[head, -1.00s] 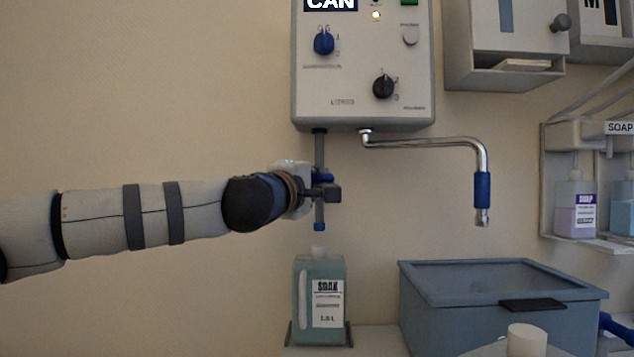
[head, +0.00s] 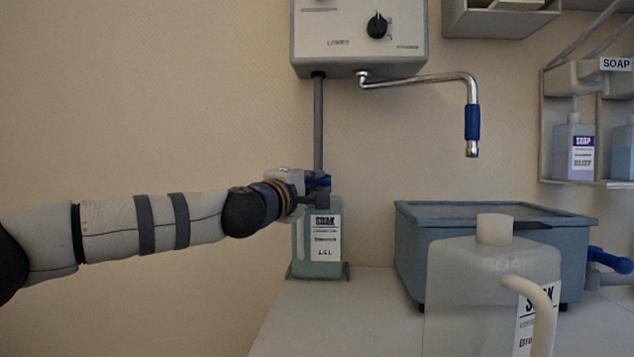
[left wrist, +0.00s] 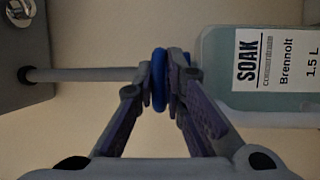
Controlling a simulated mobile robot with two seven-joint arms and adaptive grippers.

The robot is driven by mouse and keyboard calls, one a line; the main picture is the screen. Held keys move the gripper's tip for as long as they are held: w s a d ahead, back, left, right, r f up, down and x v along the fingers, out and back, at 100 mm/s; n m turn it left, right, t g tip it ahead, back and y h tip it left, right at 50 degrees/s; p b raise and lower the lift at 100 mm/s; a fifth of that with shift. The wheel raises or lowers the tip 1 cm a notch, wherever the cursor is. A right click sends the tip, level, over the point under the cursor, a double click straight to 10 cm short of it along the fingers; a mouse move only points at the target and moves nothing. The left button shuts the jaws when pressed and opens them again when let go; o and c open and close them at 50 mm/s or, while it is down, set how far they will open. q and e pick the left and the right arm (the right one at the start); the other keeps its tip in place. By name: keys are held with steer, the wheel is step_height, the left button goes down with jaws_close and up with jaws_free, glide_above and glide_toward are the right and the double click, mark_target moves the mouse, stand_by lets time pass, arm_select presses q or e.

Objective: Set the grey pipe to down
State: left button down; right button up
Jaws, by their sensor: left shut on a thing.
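The grey pipe (head: 318,125) hangs straight down from the underside of the wall box (head: 350,45). In the left wrist view the pipe (left wrist: 85,75) runs sideways from the box to a blue collar (left wrist: 159,80). My left gripper (head: 318,188) is shut on this collar, one finger on each side. The gripper hides most of the pipe's lower end in the head view. The green SOAK bottle (head: 318,255) stands right below, its top hidden behind the gripper. My right gripper is not in view.
A blue-grey lidded tub (head: 410,255) stands on the counter (head: 370,310). A large pale container (head: 460,285) stands in front of it. Soap bottles (head: 573,150) sit on a wall rack. The wall at left is bare.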

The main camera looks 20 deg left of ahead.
arm_select(q)
steer(key=c, duration=1.7)
jaws_free()
steer(key=shift+f, duration=0.3)
steer(key=shift+r, duration=0.1)
steer(key=shift+s, duration=0.2)
steer(key=s+a+f, duration=0.1)
steer(key=s, duration=1)
steer(key=shift+s+a+f, duration=0.2)
steer(key=shift+s, duration=0.05)
